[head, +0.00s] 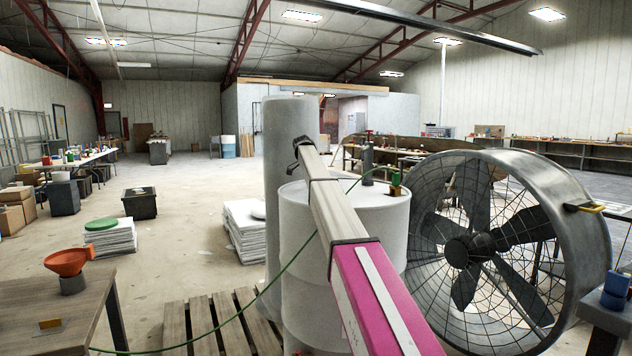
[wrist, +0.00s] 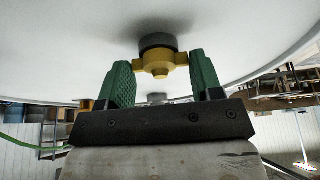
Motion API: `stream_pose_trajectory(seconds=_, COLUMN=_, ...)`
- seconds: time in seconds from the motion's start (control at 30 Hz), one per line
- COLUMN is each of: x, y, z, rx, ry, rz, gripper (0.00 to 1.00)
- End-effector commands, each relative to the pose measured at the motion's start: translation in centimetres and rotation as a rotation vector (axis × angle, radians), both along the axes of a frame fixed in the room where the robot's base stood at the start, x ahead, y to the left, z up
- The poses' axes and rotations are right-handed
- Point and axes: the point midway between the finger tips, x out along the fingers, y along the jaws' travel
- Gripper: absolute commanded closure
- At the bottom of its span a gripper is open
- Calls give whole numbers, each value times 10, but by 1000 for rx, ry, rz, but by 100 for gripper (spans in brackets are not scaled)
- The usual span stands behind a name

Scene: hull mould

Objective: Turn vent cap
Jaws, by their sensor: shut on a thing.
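The vent cap (wrist: 160,64) is yellow, with a small wing on each side, and sits on a dark grey collar (wrist: 157,42). My gripper (wrist: 160,70) has green ribbed fingers, one at each side of the cap, shut on its wings. The wrist view is upside down, so the pale drum lid fills its top. In the head view the white drum (head: 308,235) stands right of centre.
A grey upright fitting (head: 367,162) stands on the lid. A large caged fan (head: 480,250) stands close right of the drum. A green cable (head: 250,308) sweeps across the front. A wooden pallet (head: 215,325) lies at the drum's foot. Open floor lies to the left.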

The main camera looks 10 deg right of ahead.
Motion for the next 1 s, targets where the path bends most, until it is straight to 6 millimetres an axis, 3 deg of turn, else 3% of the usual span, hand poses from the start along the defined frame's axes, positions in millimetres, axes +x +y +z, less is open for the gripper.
stream_pose_trajectory(seconds=0.43, x=0, y=0, z=0, rx=1, ry=0, rz=-12, gripper=64)
stream_pose_trajectory(seconds=0.47, x=0, y=0, z=0, rx=1, ry=0, rz=-12, gripper=34)
stream_pose_trajectory(seconds=0.5, x=0, y=0, z=0, rx=1, ry=0, rz=-12, gripper=21)
stream_pose_trajectory(seconds=0.53, x=0, y=0, z=0, rx=1, ry=0, rz=-12, gripper=15)
stream_pose_trajectory(seconds=1.0, x=-1, y=4, z=9, rx=0, ry=-1, rz=-9, gripper=15)
